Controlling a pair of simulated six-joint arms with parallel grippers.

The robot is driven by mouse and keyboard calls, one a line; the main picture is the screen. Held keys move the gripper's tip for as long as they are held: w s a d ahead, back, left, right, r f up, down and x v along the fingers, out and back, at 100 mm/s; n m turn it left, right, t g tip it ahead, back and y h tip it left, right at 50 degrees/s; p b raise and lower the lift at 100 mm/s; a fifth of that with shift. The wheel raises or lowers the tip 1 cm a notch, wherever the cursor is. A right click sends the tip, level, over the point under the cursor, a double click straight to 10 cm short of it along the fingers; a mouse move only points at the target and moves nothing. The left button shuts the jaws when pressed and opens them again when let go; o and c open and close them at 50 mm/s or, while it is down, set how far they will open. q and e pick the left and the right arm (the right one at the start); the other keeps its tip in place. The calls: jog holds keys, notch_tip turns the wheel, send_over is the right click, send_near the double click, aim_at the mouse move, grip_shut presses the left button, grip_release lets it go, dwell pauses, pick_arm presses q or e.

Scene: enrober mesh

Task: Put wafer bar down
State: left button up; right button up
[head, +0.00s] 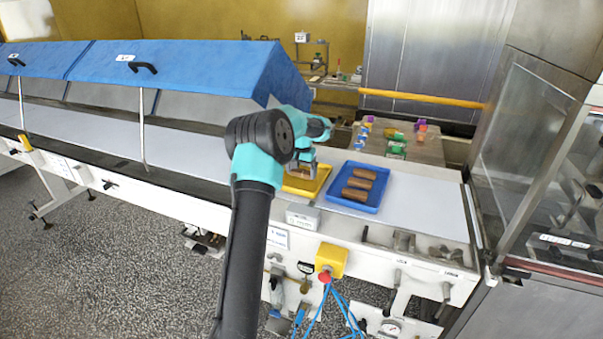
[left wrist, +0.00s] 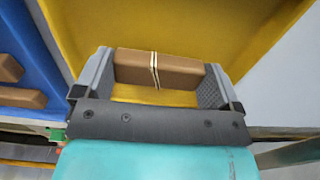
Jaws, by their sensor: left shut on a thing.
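My left gripper (head: 302,170) is over the yellow tray (head: 313,187), partly hidden by my own arm in the head view. In the left wrist view the gripper (left wrist: 155,80) is shut on a brown wafer bar (left wrist: 135,66), its fingers at the bar's two ends. The bar has a pale and dark band around its middle. The yellow tray (left wrist: 200,22) fills the view behind and below the bar. I cannot tell whether the bar touches the tray floor. My right gripper is not in view.
A blue tray (head: 378,202) with three brown bars (head: 357,183) stands right of the yellow tray. The pale belt (head: 425,208) is clear further right. Colourful pieces (head: 397,142) lie behind. A blue-covered machine (head: 190,68) stands left, a glass-doored cabinet (head: 520,150) right.

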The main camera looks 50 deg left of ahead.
aim_at(301, 172)
pick_arm(q)
jog(key=shift+f, duration=0.3)
jog(key=shift+f, duration=0.1)
jog(key=o, duration=0.5)
jog(key=shift+c, duration=0.2)
notch_tip(301, 172, up, 12)
dwell(0.4)
dwell(0.4)
